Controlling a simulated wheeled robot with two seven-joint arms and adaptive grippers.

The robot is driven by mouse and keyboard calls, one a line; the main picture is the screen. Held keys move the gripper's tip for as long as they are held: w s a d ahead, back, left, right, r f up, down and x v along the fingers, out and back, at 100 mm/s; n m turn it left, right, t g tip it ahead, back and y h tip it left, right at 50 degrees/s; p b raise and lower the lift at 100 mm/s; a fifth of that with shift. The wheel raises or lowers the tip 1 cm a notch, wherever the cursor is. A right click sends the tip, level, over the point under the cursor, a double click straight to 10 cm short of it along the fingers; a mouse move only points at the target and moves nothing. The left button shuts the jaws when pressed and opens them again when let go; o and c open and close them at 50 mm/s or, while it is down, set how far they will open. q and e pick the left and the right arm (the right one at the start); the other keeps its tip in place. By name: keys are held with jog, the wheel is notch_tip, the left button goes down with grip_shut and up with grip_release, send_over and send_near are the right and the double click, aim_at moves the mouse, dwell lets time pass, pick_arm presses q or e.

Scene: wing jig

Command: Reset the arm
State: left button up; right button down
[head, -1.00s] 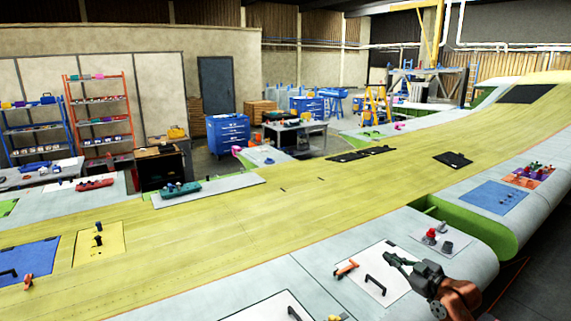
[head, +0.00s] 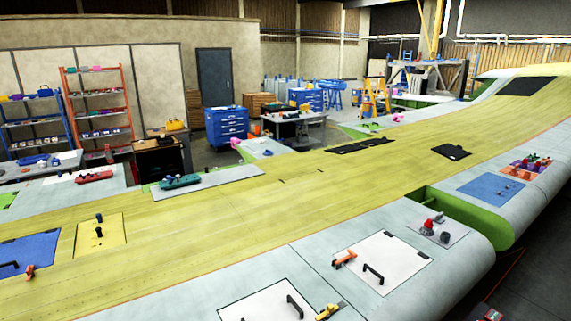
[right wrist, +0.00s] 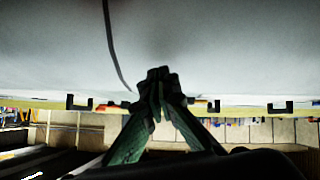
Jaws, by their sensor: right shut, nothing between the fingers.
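My right gripper (right wrist: 157,85) shows in the right wrist view with its dark green fingers together and nothing between them. A pale curved surface fills the top of that view, and I cannot tell how far it is from the fingertips. In the head view neither gripper shows. There the long wing (head: 260,205), yellow-green on top with pale grey edges, runs from lower left to upper right. A white panel with a black handle (head: 400,257) lies on its near edge, with an orange clamp-like tool (head: 345,258) at its corner.
Another white panel (head: 262,304) with a black handle lies nearer, beside a yellow tool (head: 327,311). A grey plate (head: 452,235) bears a red piece and grey pieces. A blue panel (head: 492,188) lies farther along. Dark floor (head: 535,285) is open right of the wing.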

jog(key=s+f+m+g+h, duration=0.1)
jog(key=s+f+m, duration=0.1)
jog(key=s+f, duration=0.45)
jog(key=s+f+m+g+h, duration=0.1)
jog(key=s+f, duration=0.2)
jog(key=s, duration=0.7)
jog(key=s+d+f+m+g+h, duration=0.1)
jog(key=s+d+m+g+h, duration=0.15)
jog(key=s, duration=0.85)
jog(key=s+d+f+m+g+h, duration=0.1)
jog(key=s+d+m, duration=0.2)
jog(key=s, duration=0.7)
notch_tip(320, 180, down, 36)
jog(key=s+a+g+b, duration=0.1)
jog(key=s+g+b, duration=0.15)
jog(key=b, duration=0.35)
jog(key=s+f+n+b, duration=0.1)
jog(key=s+f+b, duration=0.3)
jog(key=s+f, duration=1.5)
notch_tip(320, 180, down, 3)
jog(key=shift+r+g+y+b, duration=0.1)
jog(key=shift+g+y+b, duration=0.2)
jog(key=shift+y, duration=0.05)
jog(key=shift+s, duration=0.1)
